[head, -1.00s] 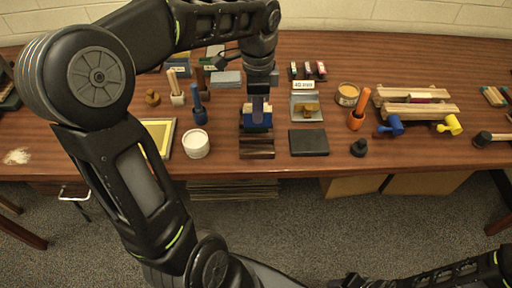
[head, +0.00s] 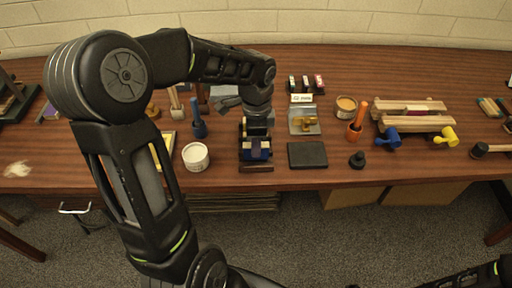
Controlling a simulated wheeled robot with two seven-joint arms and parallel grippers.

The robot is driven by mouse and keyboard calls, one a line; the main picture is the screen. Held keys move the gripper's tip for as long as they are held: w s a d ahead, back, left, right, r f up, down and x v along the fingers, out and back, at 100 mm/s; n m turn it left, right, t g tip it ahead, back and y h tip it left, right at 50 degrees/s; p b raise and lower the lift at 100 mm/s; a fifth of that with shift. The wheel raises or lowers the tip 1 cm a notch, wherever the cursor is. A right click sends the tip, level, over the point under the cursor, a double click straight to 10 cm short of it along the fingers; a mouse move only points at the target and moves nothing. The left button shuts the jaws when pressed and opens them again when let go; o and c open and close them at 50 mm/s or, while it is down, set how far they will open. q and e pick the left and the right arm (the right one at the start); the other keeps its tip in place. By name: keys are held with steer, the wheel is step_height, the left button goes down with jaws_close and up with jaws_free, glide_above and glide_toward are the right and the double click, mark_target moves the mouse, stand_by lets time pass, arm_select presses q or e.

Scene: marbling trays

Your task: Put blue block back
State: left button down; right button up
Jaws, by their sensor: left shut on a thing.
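The blue block (head: 256,154) sits low at the front part of a dark wooden rack (head: 256,168) near the middle of the table's front edge. Pale and purple patches show on and above the block. My left gripper (head: 257,137) comes down from behind and above and is shut on the block. The fingertips are small and dark here, so their exact contact is hard to see. Whether the block rests on the rack or hangs just over it, I cannot tell. My right arm shows only at the bottom right edge; its gripper is out of view.
A white tub (head: 195,157) stands left of the rack and a dark flat slab (head: 307,155) lies to its right. A blue-handled tool (head: 199,128) and an orange tool (head: 356,125) stand nearby. Wooden bars (head: 415,123) with mallets lie further right.

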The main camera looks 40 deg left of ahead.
arm_select(q)
steer(key=shift+f, duration=0.9)
steer(key=shift+f, duration=0.2)
steer(key=c, duration=1.3)
jaws_free()
steer(key=shift+c, duration=0.2)
steer(key=shift+r, duration=0.15)
step_height(320, 180, up, 12)
steer(key=shift+b, duration=0.35)
